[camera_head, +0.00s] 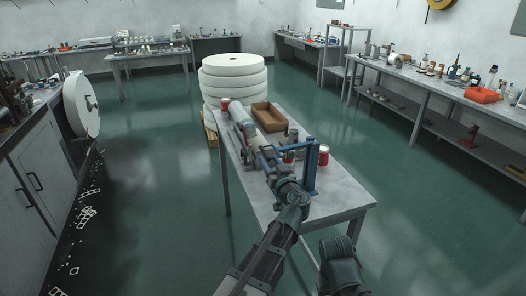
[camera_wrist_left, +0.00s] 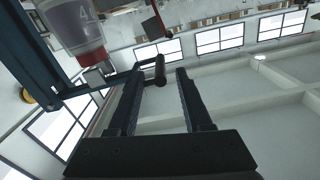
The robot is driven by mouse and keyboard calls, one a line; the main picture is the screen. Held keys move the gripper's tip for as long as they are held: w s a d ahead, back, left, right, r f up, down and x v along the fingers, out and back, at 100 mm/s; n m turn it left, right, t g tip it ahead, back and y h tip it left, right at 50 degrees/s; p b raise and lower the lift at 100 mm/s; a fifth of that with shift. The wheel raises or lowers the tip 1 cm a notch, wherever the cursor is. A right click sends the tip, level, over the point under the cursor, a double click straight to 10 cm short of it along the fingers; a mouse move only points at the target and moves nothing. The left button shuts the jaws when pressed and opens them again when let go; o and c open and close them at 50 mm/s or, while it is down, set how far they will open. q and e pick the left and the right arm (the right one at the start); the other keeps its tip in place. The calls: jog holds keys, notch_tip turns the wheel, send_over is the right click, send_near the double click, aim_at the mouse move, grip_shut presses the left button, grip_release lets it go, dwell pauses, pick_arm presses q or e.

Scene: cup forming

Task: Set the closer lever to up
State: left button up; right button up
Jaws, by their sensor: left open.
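The closer has a blue upright frame (camera_head: 311,165) at the near right part of the table. In the left wrist view the blue frame (camera_wrist_left: 32,50) is at the upper left, with a grey cup-like part (camera_wrist_left: 75,25) marked 4 beside it. The lever, a dark rounded grip (camera_wrist_left: 160,70) on a thin arm, appears between my left fingertips. My left gripper (camera_wrist_left: 160,78) is open around or just short of that grip; I cannot tell if it touches. In the head view the left gripper (camera_head: 271,163) is beside the blue frame, its tips partly hidden. My right gripper is not visible.
The grey table (camera_head: 345,192) also bears a brown tray (camera_head: 268,117) and red-and-white cups, one at the far left (camera_head: 225,105) and one right of the frame (camera_head: 323,156). White rolls (camera_head: 233,80) stand behind. Open green floor lies on both sides.

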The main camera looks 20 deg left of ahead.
aim_at(262, 148)
pick_arm(q)
jog(key=x, duration=0.7)
jog(key=shift+w+a, duration=0.2)
jog(key=shift+w, duration=0.05)
grip_shut()
dwell(1.1)
